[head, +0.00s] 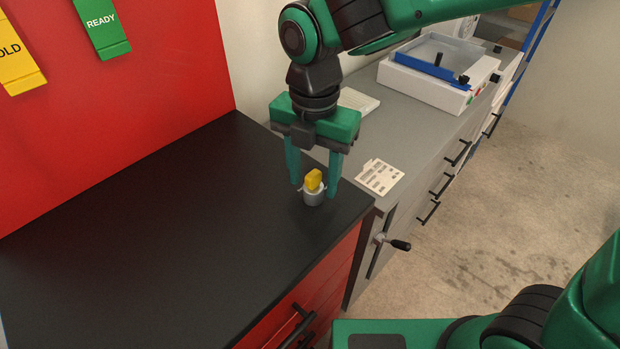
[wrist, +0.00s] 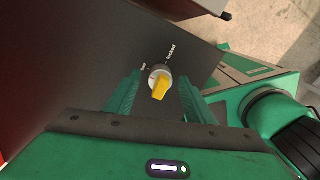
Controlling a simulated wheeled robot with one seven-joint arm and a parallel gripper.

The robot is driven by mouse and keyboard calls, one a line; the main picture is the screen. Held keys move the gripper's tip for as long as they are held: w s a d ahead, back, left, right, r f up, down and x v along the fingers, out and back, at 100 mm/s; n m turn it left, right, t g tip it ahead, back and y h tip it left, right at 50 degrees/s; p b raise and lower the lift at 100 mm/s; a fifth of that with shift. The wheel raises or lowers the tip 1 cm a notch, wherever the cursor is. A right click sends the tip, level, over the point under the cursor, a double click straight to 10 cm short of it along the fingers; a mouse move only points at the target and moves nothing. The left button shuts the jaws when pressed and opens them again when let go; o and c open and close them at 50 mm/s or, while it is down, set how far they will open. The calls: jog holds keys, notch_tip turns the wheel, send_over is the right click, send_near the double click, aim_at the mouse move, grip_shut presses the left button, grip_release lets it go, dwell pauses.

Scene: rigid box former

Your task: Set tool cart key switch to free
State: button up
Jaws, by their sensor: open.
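The key switch has a yellow key knob (head: 314,178) on a round light-grey base (head: 313,198). It stands on the black top of the red tool cart (head: 190,225), near its right edge. In the wrist view the yellow knob (wrist: 160,87) sits between a "free" label on its upper left and a "locked" label on its upper right. The knob's far end leans slightly toward the "locked" side. My gripper (head: 314,186) points down, open, with one finger on each side of the knob. The fingers (wrist: 159,82) appear apart from it.
A grey bench (head: 405,135) adjoins the cart on the right, with a labelled cream card (head: 380,177) and a white-and-blue tray unit (head: 440,70). A red panel (head: 120,110) with yellow and green tags rises behind the cart. The cart top left of the switch is clear.

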notch_tip(320, 180, up, 9)
jog(key=shift+f, duration=0.15)
dwell(0.4)
